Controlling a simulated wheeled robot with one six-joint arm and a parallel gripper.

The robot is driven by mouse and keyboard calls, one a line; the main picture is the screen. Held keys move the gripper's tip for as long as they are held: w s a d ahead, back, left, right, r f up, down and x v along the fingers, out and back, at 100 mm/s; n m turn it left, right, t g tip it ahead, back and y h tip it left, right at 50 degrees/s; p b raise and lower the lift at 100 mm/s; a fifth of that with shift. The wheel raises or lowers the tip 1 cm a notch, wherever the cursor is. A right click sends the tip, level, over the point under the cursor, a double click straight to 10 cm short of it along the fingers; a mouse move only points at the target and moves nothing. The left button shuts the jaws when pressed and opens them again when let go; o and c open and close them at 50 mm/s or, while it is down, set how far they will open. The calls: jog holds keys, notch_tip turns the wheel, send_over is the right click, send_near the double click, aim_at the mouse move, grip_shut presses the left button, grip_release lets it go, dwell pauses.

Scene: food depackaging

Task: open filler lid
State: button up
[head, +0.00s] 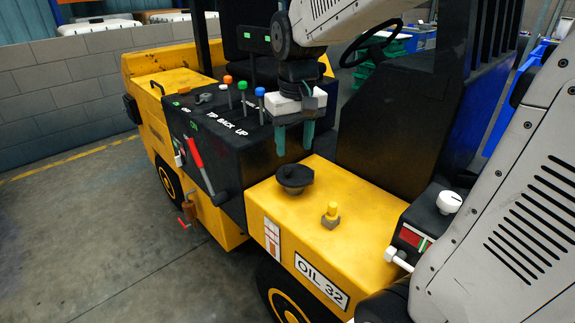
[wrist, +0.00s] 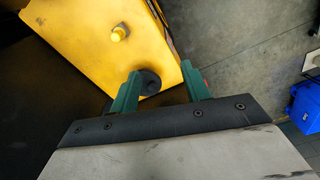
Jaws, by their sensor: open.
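The black round filler lid (head: 294,178) sits on the yellow top of the forklift's front housing (head: 350,200), above the "OIL 32" label (head: 321,281). In the head view my gripper (head: 293,138) points down above the lid, with its green fingers apart and nothing between them. In the wrist view my gripper (wrist: 160,85) is open, and the lid (wrist: 148,82) shows beside the left finger, which partly covers it. The head view shows a gap between the fingertips and the lid.
A yellow-capped fitting (head: 331,214) stands right of the lid. A black control panel (head: 225,135) with coloured levers and a red handle (head: 195,150) lies to the left. A black box with a white knob (head: 449,202) is at the right. A steering wheel (head: 372,43) is behind.

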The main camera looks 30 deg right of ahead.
jog(key=w+d+f, duration=0.4)
jog(key=w+f, duration=0.1)
jog(key=w, duration=0.4)
jog(key=m, duration=0.1)
send_near(288, 169)
jog(key=shift+a+f+g, duration=0.1)
jog(key=shift+a+g, duration=0.05)
jog(key=shift+g, duration=0.15)
jog(key=shift+w+f, duration=0.35)
jog(key=shift+f, duration=0.3)
notch_tip(288, 169, down, 7)
jog(key=shift+f, duration=0.1)
grip_shut()
